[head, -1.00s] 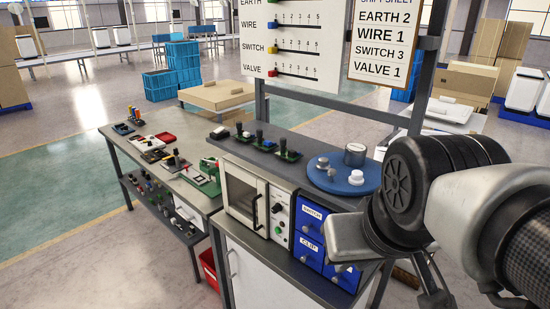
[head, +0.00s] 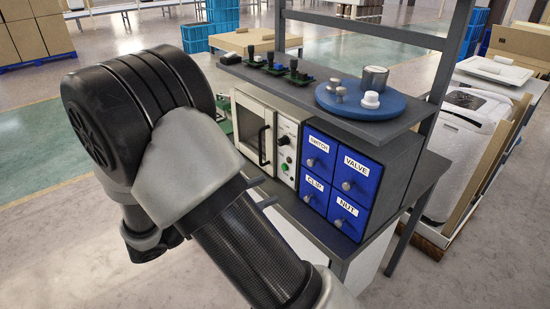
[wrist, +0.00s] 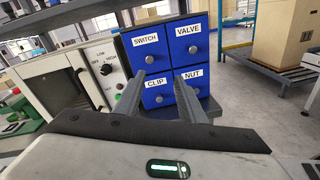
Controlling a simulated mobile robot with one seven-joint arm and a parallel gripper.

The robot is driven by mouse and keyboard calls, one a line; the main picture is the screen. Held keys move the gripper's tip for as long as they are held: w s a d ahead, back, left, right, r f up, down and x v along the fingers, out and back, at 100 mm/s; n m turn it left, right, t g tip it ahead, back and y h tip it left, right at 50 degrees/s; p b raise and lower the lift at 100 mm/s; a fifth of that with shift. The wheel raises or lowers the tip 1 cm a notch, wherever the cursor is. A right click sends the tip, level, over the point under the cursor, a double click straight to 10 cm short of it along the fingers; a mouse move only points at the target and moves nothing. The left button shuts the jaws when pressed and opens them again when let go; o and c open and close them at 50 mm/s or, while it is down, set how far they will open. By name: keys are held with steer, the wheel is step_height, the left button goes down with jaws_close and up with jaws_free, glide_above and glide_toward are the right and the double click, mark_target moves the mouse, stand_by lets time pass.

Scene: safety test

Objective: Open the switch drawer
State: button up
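The blue switch drawer (head: 320,150) is the upper left of the drawers in a dark cabinet, with a white label and a round grey knob (head: 310,163). It looks closed, flush with its neighbours. In the wrist view the switch drawer (wrist: 160,50) is straight ahead, above the fingers. My gripper (wrist: 159,78) is open and empty, its two fingers apart and pointing at the cabinet front. The fingertips overlap the lower drawers in the picture, below the switch knob (wrist: 149,59); no contact is clear. In the head view my arm hides most of the gripper.
The valve (head: 355,170), clip (head: 315,190) and nut (head: 345,215) drawers surround it, all closed. An oven-like appliance (head: 258,130) with a handle stands to the left. A shelf above holds a blue round tray (head: 340,108). A bench edge lies below the cabinet.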

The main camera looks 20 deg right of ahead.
mark_target(309, 164)
steer(key=shift+n+t, duration=0.7)
steer(key=shift+t, duration=0.1)
steer(key=x, duration=0.5)
steer(key=w+x, duration=0.1)
steer(key=x, duration=0.4)
steer(key=f+x, duration=0.1)
steer(key=x, duration=0.5)
steer(key=shift+w+a+b, duration=0.2)
steer(key=shift+w+b, duration=0.05)
steer(key=shift+b, duration=0.1)
jaws_close()
